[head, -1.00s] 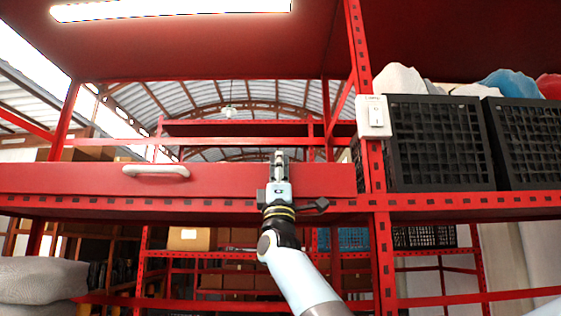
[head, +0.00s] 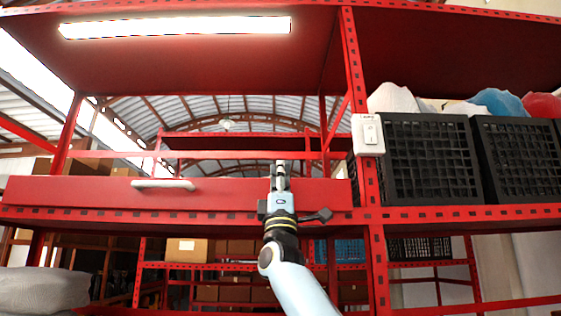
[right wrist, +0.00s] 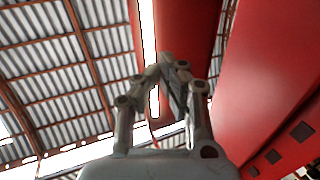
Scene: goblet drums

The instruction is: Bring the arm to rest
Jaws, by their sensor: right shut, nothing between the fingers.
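My right gripper (head: 280,166) is in the middle of the head view, pointing up in front of the red drawer front or panel (head: 100,194) of the shelf. It is shut and empty. Its arm comes up from the bottom of the view. In the right wrist view the fingers of the right gripper (right wrist: 168,66) meet, with the roof and red shelf parts behind them. My left gripper is not in view.
A pale handle (head: 163,184) is on the red panel. A white switch box (head: 368,135) is on the red post. Black crates (head: 432,158) stand on the shelf at right. A lit lamp (head: 175,27) hangs under the top shelf. Grey sacks (head: 42,290) lie at lower left.

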